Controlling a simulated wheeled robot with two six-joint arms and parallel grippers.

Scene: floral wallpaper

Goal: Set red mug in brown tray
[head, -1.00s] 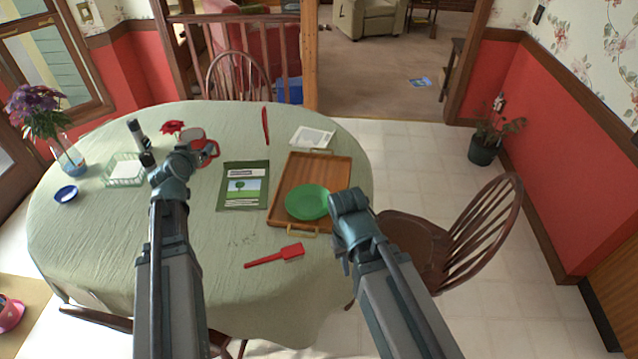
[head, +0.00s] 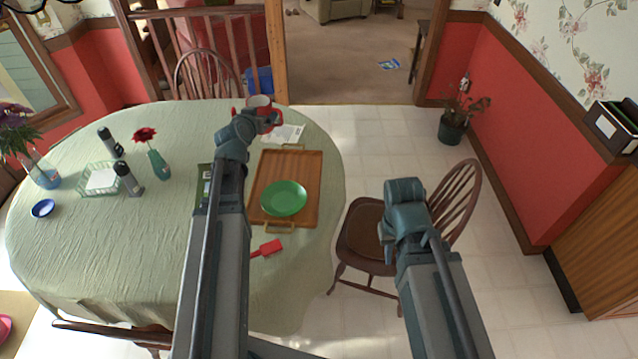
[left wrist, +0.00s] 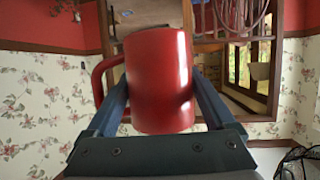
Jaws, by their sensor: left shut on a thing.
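The red mug (head: 262,103) is held by my left gripper (head: 262,122), near the far end of the tray in the head view. In the left wrist view the mug (left wrist: 160,80) fills the space between the two fingers, with its handle to the left. The brown tray (head: 312,170) lies on the table with brass handles at its near and far ends. A green plate (head: 284,198) sits in its near half; the far half is bare. My right gripper (head: 392,238) is over the chair and floor right of the table; its fingers are not clear.
A white booklet (head: 290,133) lies just beyond the tray. A green book (head: 203,185) is partly hidden behind my left arm. A red spatula (head: 267,248) lies near the tray. Bottles (head: 128,180) and a vase with a red flower (head: 158,164) stand farther left.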

